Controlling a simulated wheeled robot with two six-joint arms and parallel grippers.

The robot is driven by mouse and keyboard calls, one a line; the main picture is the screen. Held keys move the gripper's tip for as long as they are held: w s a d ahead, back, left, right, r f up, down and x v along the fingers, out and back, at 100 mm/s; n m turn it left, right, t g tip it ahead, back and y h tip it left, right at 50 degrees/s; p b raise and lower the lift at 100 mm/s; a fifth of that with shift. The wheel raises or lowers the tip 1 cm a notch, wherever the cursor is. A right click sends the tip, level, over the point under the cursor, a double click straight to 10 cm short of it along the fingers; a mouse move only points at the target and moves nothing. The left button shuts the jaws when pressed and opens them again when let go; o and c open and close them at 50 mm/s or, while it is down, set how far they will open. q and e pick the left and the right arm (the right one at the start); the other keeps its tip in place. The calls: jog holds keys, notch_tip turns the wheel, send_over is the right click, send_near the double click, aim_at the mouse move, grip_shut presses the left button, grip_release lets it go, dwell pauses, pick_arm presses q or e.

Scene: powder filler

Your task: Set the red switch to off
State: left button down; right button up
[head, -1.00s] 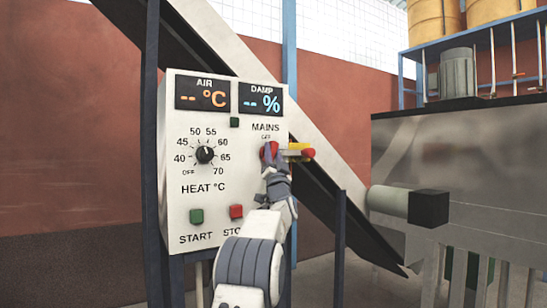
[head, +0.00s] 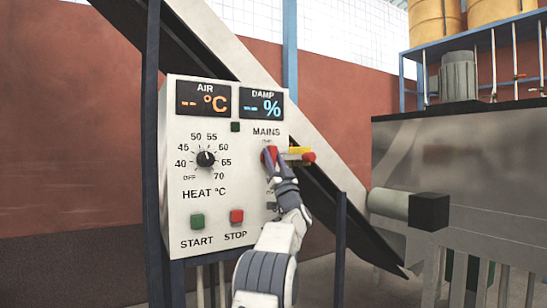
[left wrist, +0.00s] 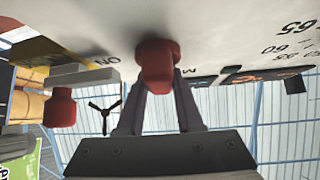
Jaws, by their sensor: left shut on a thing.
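The red switch (head: 270,153) is under the word MAINS on the right part of a white control panel (head: 178,232). My left gripper (head: 272,160) is at it from below, its fingers shut on it and partly covering it. In the left wrist view the red knob (left wrist: 157,62) stands out from the panel, with the tips of my left gripper (left wrist: 158,95) around it. The fingers hide much of the lettering in the head view, and I cannot tell which way the switch points. My right gripper is not in view.
A yellow part with a red knob (head: 309,156) sticks out at the panel's right edge, close to my gripper. The heat dial (head: 205,158), green start button (head: 197,221) and red stop button (head: 236,216) are to the left. Both displays show dashes.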

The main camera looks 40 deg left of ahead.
pick_arm(q)
jog(key=c, duration=0.9)
grip_release()
jog(key=shift+w+a+f, duration=0.1)
jog(key=shift+a+f, duration=0.35)
jog(key=shift+f, duration=0.1)
jog(key=o, duration=0.3)
jog(key=shift+a, duration=0.15)
jog(key=shift+o, duration=0.2)
jog(key=shift+d+r, duration=0.15)
jog(key=shift+d, duration=0.1)
jog(key=shift+d+f+b, duration=0.35)
jog(key=b+v, duration=0.3)
jog(key=v, duration=0.6)
jog(key=shift+s+b, duration=0.3)
jog(key=shift+d+f, duration=0.1)
jog(key=shift+f, duration=0.05)
